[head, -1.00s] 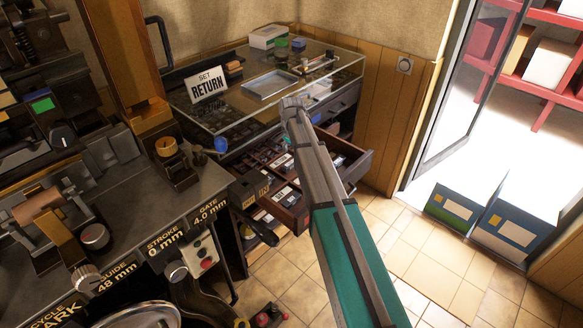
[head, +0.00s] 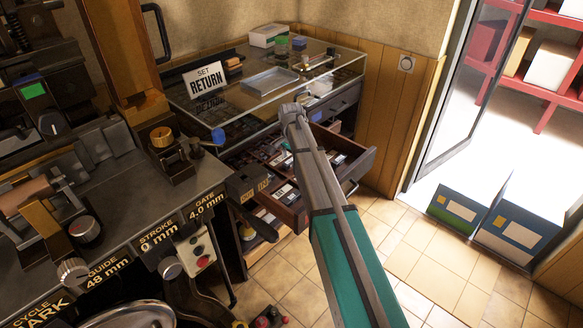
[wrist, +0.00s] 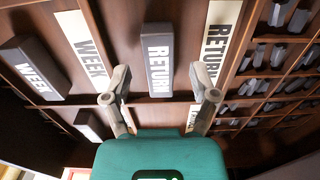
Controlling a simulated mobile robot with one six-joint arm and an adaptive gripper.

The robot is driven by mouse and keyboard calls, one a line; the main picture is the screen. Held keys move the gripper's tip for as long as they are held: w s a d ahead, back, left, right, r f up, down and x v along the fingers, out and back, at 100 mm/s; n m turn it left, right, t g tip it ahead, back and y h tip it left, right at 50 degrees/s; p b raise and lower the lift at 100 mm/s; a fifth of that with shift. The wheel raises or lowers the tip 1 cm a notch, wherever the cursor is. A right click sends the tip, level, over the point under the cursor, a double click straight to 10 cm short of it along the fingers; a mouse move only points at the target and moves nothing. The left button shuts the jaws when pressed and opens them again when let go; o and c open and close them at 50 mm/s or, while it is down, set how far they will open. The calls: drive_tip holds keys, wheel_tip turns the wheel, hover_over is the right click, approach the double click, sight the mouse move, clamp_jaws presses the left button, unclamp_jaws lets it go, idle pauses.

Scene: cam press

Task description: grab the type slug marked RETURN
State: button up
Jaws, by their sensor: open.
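The RETURN type slug (wrist: 158,60) is a dark grey block with a white face lettered RETURN. It lies in a wooden compartment of the drawer (head: 352,168). In the wrist view my gripper (wrist: 160,84) is open, with its two fingertips near the slug's lower end, one to each side and apart from it. No contact shows; the height gap is hard to tell. A white label strip reading RETURN (wrist: 217,40) lies right of the slug.
A WEEK slug (wrist: 34,68) and a WEEK label (wrist: 82,38) lie to the left. Small compartments with several grey pieces (wrist: 285,55) are at right. The glass counter (head: 215,112) with a SET RETURN sign (head: 205,79) overhangs behind. The press (head: 105,215) stands left.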

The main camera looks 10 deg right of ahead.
drive_tip(key=shift+f+b, duration=0.3)
drive_tip(key=shift+f, duration=0.25)
drive_tip(key=shift+c, duration=0.3)
clamp_jaws()
